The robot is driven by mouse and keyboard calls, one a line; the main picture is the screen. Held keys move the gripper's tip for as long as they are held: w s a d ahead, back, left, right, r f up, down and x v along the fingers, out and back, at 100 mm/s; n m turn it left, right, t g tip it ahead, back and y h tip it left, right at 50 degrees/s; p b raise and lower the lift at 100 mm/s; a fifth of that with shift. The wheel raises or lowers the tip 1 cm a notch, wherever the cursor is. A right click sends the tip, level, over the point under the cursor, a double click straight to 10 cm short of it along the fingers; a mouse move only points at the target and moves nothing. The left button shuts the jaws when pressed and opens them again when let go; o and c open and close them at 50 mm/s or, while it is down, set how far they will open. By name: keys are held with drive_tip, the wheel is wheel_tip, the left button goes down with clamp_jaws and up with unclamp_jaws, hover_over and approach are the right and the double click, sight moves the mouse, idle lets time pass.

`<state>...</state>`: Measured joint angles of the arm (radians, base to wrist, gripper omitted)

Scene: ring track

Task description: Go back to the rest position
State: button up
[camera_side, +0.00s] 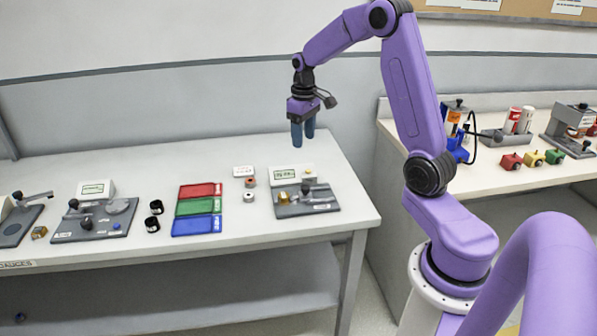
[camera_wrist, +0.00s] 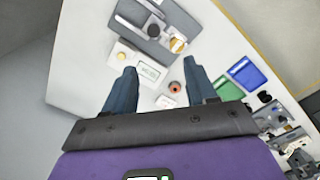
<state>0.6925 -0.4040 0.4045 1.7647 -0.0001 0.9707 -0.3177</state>
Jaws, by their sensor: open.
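My gripper (camera_side: 303,133) hangs from my purple arm above the far right part of the white bench, pointing down. Its two blue-grey fingers are apart, with nothing between them but a view of the bench below. In the wrist view my gripper (camera_wrist: 158,92) shows both fingers spread, held well above the bench. Below it lie a gauge with a display (camera_wrist: 146,70) and a small ring-like piece (camera_wrist: 173,87). The fingers touch nothing.
On the bench (camera_side: 345,205) stand a grey fixture (camera_side: 318,206), red (camera_side: 200,190), green and blue trays, black cylinders (camera_side: 153,224) and another fixture (camera_side: 70,228). Air around my gripper is clear.

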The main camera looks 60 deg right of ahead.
drive_tip(key=s+a+r+n, duration=0.1)
drive_tip(key=s+a+n, duration=0.3)
drive_tip(key=a, duration=0.6)
drive_tip(key=s+a+r+n, duration=0.2)
drive_tip(key=s+a, duration=0.4)
drive_tip(key=a, duration=0.4)
drive_tip(key=s+a+n, duration=0.2)
drive_tip(key=s+n, duration=0.1)
drive_tip(key=s, duration=0.7)
drive_tip(key=s+a+n, duration=0.2)
drive_tip(key=s+n, duration=0.1)
drive_tip(key=s, duration=0.7)
drive_tip(key=shift+a+f, duration=0.3)
drive_tip(key=shift+f, duration=0.15)
